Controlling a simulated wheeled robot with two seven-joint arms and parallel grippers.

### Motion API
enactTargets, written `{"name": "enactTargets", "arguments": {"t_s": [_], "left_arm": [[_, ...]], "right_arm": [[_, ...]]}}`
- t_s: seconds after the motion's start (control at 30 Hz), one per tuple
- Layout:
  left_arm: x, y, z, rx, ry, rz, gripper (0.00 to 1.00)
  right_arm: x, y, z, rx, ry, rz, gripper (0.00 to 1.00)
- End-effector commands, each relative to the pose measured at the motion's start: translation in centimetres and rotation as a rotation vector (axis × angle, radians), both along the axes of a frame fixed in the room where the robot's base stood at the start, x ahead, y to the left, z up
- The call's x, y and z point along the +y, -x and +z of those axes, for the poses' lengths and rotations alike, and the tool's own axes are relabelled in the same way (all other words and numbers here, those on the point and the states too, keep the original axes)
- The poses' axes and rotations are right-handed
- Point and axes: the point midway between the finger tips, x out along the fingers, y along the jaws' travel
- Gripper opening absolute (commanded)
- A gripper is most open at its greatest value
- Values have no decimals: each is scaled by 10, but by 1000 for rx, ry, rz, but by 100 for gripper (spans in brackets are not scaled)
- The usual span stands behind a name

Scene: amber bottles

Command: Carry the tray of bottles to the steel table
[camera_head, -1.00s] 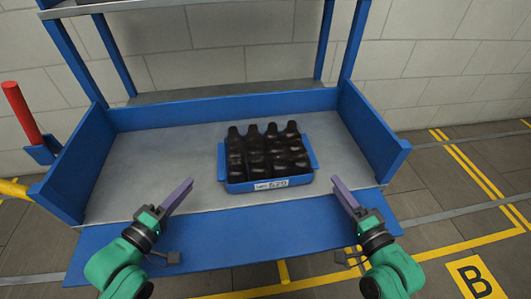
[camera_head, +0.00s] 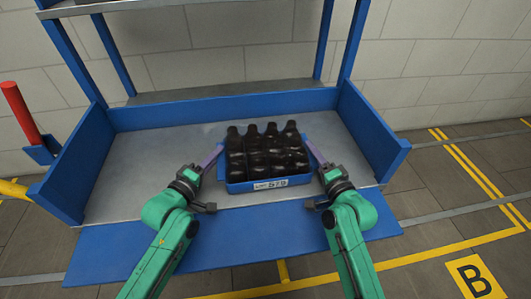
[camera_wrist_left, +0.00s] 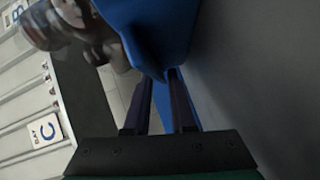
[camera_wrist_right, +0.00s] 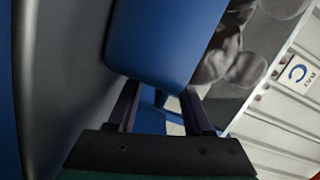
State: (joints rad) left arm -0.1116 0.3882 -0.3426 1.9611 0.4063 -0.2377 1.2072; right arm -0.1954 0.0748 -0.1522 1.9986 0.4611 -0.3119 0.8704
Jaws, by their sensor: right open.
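The blue tray (camera_head: 237,187) of dark bottles (camera_head: 266,152) sits on the grey-topped blue bench (camera_head: 150,160), its white number label facing me. My left gripper (camera_head: 219,150) is at the tray's left end; in the left wrist view its fingers (camera_wrist_left: 160,95) stand apart beside the tray's blue end wall (camera_wrist_left: 160,30), and I cannot tell whether they touch it. My right gripper (camera_head: 310,146) is open at the right end; in the right wrist view its fingers (camera_wrist_right: 160,100) straddle part of the blue end (camera_wrist_right: 160,45). No separate steel table is identifiable.
The bench has raised blue side walls (camera_head: 372,135) and back rail, with a shelf (camera_head: 200,5) above on posts. A red post (camera_head: 22,115) stands at left. Bench top left of the tray is clear.

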Motion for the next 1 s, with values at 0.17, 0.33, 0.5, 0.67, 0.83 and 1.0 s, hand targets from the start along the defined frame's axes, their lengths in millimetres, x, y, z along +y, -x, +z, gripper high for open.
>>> {"name": "enactTargets", "arguments": {"t_s": [0.17, 0.33, 0.5, 0.67, 0.83, 1.0], "left_arm": [[0, 0, 0, 0, 0, 0, 0], [0, 0, 0, 0, -1, 0, 0], [1, 1, -1, 1, -3, 0, 0], [1, 1, -1, 2, -3, 1, 0], [1, 1, -1, 2, -5, 0, 0], [1, 1, -2, 2, -5, 0, 0]], "right_arm": [[0, 0, 0, 0, 0, 0, 8], [-1, 0, 0, 0, 0, 0, 0], [-1, 0, -1, 2, 2, -1, 0], [-1, 1, -1, 2, 2, -1, 0], [-1, 1, -1, 3, 2, -1, 0], [-1, 1, -2, 4, 3, -1, 0]]}}
